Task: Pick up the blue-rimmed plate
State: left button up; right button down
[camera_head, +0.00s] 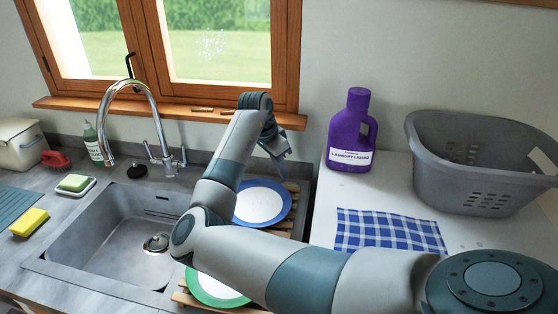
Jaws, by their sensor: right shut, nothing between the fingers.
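The blue-rimmed plate (262,203) has a white centre and lies on the wooden slatted rack right of the sink. My right arm crosses in front of its left edge. My right gripper (282,172) is at the end of that arm, near the plate's far edge, small and partly hidden by the wrist. It is shut and holds nothing. My left gripper is out of view.
A green-rimmed plate (214,289) lies on the near part of the rack (297,213), partly under my arm. The sink (107,241) and tall tap (129,84) are to the left. A purple laundry bottle (348,130), checked cloth (388,231) and grey basket (470,170) stand or lie right.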

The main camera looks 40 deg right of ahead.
jog(key=shift+p+x, duration=0.65)
jog(key=shift+x, duration=2)
jog(key=shift+d, duration=0.1)
